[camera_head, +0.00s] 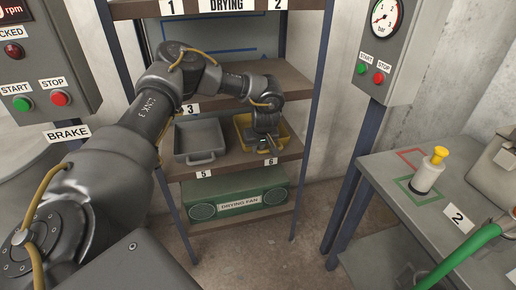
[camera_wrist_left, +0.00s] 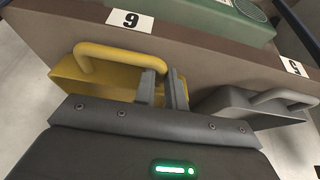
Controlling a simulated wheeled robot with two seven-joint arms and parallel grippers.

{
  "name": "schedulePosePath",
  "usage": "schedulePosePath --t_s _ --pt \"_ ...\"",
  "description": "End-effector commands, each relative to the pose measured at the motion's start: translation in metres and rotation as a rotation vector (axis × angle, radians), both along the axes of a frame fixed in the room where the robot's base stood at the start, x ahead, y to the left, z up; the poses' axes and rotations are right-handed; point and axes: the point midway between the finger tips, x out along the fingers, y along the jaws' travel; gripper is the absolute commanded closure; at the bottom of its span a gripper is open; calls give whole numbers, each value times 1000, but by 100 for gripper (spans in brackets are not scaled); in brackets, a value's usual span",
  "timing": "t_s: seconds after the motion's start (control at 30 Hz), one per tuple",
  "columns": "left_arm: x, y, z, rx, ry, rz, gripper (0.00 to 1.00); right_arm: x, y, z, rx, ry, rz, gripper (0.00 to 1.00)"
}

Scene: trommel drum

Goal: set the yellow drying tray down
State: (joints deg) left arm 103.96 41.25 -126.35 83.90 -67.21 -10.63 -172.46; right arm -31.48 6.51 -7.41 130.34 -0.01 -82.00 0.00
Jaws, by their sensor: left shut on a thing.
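The yellow drying tray (camera_head: 285,135) is at the right half of the middle shelf, at the spot labelled 6. In the left wrist view, the yellow tray (camera_wrist_left: 120,85) and its looped handle show beside the fingers. My left gripper (camera_head: 264,145) reaches down over the tray from above and covers part of it. In the wrist view, my left gripper (camera_wrist_left: 164,88) is shut on the tray near one end of the handle. I cannot tell whether the tray's bottom touches the shelf. My right gripper is not in view.
A grey tray (camera_head: 200,138) stands close to the left at label 5. The brown shelf (camera_head: 235,160) has rack posts on both sides and another shelf above. A green drying fan (camera_head: 238,196) is below. A side table (camera_head: 385,165) with a yellow-capped jar (camera_head: 430,172) stands to the right.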

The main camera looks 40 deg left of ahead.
Motion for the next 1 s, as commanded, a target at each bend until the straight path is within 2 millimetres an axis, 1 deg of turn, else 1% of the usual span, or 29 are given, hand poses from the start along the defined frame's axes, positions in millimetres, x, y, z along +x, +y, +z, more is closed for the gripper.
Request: schedulePosePath --t_s 0.07,0.17,0.2,0.33,0.67,0.77,0.87,0.93,1.0 --pt "0 0 0 0 0 -1 100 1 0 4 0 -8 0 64" --pt "0 0 0 1 1 -1 100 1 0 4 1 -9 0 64" --pt "-1 0 0 0 2 -1 84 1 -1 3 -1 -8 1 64" --pt "-1 0 0 0 2 -1 67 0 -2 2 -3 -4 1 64" --pt "-1 -1 3 -1 1 -1 66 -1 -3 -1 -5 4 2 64" --pt "-2 -4 13 -1 0 -1 66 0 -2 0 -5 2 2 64" --pt "-6 -10 29 -1 0 -3 66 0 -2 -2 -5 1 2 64" --pt "-10 -16 43 -2 -1 -4 66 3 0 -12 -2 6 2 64" --pt "-13 -21 57 -1 -1 -4 66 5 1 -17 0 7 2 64"
